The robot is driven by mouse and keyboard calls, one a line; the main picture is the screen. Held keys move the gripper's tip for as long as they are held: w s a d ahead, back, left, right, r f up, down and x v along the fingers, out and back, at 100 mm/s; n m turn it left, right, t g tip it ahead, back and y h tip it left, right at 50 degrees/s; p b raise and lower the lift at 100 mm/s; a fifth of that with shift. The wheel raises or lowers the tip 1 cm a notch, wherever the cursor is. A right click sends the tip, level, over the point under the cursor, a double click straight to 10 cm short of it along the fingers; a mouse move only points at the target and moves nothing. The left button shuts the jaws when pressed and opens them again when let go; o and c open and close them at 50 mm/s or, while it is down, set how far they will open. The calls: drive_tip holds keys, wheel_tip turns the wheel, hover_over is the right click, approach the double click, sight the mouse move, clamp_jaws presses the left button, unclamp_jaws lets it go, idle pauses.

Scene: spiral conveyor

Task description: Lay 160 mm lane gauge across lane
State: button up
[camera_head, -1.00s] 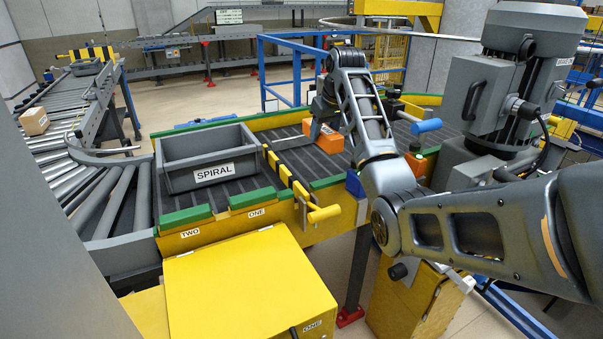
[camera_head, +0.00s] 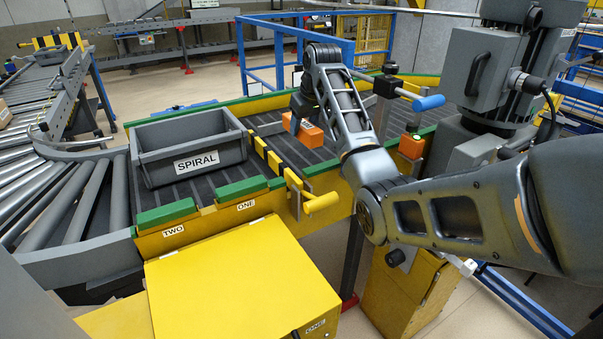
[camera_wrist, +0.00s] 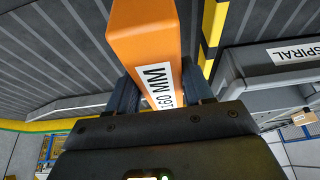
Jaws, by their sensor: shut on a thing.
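The lane gauge is an orange block (camera_head: 308,135) with a white "160 MM" label, which shows in the wrist view (camera_wrist: 158,84). My gripper (camera_wrist: 160,92) is shut on it, one dark finger on each side. In the head view my gripper (camera_head: 301,108) is partly hidden by my arm, over the dark slatted lane (camera_head: 268,128). The gauge is right of the yellow-and-black striped bar (camera_head: 268,160). I cannot tell whether it touches the lane surface.
A grey bin marked SPIRAL (camera_head: 190,155) sits on the lane left of the striped bar. Green-topped edges marked TWO and ONE (camera_head: 240,190) run along the near side. A grey motor unit (camera_head: 510,75) and a blue-ended rod (camera_head: 428,102) stand to the right.

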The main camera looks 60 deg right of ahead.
sight(313, 130)
wheel_tip(313, 130, down, 11)
drive_tip(key=shift+r+p, duration=0.1)
drive_tip(key=shift+p, duration=0.4)
drive_tip(key=shift+f, duration=0.2)
drive_tip(key=o, duration=1.2)
drive_tip(key=shift+r, duration=0.1)
drive_tip(key=v, duration=1.2)
drive_tip(key=shift+r, duration=0.1)
